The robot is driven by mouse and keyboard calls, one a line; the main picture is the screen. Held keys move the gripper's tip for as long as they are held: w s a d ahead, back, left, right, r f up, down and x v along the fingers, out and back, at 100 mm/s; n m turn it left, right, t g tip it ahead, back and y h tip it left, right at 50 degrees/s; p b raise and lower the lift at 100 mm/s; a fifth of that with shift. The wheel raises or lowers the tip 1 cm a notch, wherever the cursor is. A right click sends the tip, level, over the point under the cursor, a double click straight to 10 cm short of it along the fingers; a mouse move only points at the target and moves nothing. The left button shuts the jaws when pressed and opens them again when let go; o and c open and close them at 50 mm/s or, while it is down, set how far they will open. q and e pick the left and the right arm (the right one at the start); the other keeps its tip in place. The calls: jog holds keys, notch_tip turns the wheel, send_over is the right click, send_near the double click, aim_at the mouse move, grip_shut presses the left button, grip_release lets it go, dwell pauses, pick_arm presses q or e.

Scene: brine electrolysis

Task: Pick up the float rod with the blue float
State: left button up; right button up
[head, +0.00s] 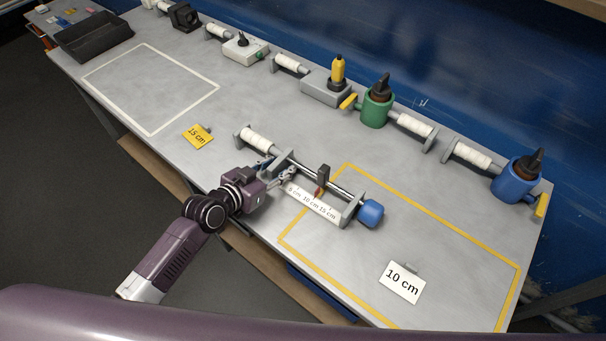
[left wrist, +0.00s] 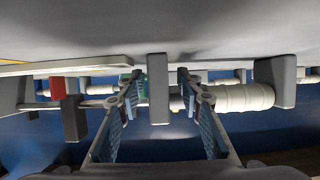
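A metal rod (head: 347,194) lies across a grey stand at the table's middle, with a white sleeve (head: 256,140) at its far left end. A blue rounded piece (head: 372,213) sits at its near right end; I cannot tell for certain that it is the float. My left gripper (head: 289,175) is at the stand's left part, beside the rod. In the left wrist view its two fingers (left wrist: 160,82) are apart, with a grey post (left wrist: 158,105) showing between them. The white sleeve (left wrist: 243,97) shows to their right. My right gripper is not in view.
A scale strip (head: 314,203) and dark slider (head: 323,175) are on the stand. A yellow outline (head: 420,194) holds a "10 cm" card (head: 402,282). Green (head: 375,110) and blue (head: 512,183) fittings line the back. The white-outlined area is clear.

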pick_arm(q)
grip_shut()
jog(key=shift+r, duration=0.2)
dwell(0.3)
